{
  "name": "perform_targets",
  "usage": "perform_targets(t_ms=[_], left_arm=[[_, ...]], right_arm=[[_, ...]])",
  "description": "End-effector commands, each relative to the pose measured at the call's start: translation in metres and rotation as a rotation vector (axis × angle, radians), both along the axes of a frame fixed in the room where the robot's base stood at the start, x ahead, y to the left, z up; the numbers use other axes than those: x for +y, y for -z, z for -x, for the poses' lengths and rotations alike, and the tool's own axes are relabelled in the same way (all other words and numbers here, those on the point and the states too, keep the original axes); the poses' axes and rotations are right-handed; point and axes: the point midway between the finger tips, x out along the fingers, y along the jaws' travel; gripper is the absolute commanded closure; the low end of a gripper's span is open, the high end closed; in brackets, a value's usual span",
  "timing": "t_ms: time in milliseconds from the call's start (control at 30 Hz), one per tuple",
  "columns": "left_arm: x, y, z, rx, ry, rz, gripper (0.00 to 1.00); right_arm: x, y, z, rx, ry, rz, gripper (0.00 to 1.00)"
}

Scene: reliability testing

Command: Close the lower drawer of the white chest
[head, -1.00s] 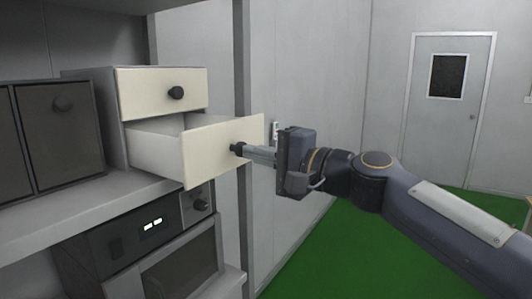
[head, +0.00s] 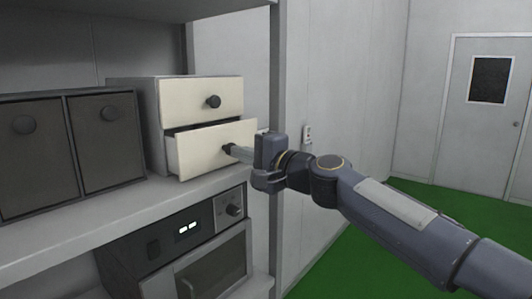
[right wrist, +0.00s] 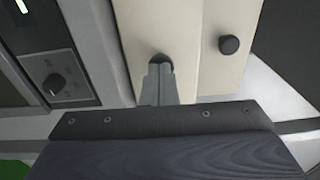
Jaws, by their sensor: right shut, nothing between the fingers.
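The white chest (head: 150,122) stands on a grey shelf, with cream drawer fronts and dark round knobs. Its upper drawer (head: 190,98) is shut. Its lower drawer (head: 195,156) is open a short way, with a dark gap above its front. My right gripper (head: 232,150) is shut, its fingertips at the lower drawer's knob. In the right wrist view the shut fingers (right wrist: 158,82) meet the lower drawer's knob (right wrist: 160,60), with nothing seen between them. The upper knob (right wrist: 229,45) is clear of the gripper. My left gripper is not in view.
Dark grey boxes (head: 105,135) with round knobs stand left of the chest on the shelf (head: 110,215). An oven (head: 215,265) is below the shelf. A grey upright post (head: 277,90) stands right of the chest. Green floor lies open at the right.

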Motion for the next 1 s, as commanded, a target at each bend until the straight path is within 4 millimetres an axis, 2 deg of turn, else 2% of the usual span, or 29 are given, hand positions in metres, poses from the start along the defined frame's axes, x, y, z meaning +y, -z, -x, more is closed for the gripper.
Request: perform_targets(t_ms=[33,200,400,1000], left_arm=[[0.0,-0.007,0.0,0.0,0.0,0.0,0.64],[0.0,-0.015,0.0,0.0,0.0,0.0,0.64],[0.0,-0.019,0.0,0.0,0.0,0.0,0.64],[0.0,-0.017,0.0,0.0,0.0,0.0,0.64]], right_arm=[[0.009,-0.002,-0.006,0.002,-0.002,-0.001,1.0],[0.028,-0.002,-0.022,0.001,-0.001,0.0,1.0],[0.039,-0.001,-0.031,0.001,0.0,-0.002,1.0],[0.039,-0.002,-0.032,-0.003,0.002,-0.005,1.0]])
